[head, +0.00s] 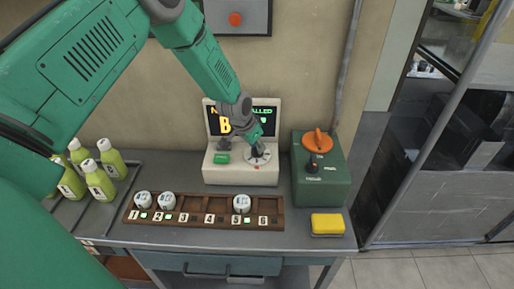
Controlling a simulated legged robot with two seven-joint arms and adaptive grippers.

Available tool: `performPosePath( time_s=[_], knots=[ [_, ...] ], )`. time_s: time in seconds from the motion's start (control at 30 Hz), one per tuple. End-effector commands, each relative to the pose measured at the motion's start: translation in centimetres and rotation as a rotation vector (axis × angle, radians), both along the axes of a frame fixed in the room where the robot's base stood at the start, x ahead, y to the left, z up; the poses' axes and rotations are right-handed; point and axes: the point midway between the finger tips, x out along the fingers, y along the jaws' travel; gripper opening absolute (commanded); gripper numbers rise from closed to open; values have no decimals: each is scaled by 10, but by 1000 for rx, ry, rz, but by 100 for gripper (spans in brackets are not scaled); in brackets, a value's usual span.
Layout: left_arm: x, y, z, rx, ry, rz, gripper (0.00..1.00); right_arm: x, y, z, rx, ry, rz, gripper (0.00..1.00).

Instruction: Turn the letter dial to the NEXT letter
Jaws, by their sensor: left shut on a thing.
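The letter dial (258,162) is a round pale disc on the sloped front of a cream console (240,176). The console's screen (214,122) shows a large yellow "B" and green text ending in "ALLED"; my arm covers part of it. My left gripper (256,148) reaches down from above and is shut on the dial's knob, which it mostly hides. The dial's letter marks are too small to read. A green button (221,158) sits left of the dial. My right gripper is not in view.
Green bottles (100,184) stand left in a tray. A yellow sponge (327,223) lies front right. A wall panel (237,19) is above.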

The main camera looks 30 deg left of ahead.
Motion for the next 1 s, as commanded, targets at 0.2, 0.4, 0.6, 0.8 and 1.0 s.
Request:
performPosePath(
  time_s=[0.2,0.4,0.6,0.8,1.0],
  knots=[
    [6,1,4,2,-16,0,0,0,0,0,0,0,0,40],
    [5,0,3,1,-14,1,32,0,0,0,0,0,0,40],
    [1,0,3,1,-9,1,32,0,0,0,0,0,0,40],
    [-2,1,12,1,-8,1,32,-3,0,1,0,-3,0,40],
    [-15,5,48,0,-9,1,32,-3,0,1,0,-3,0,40]
  ],
)
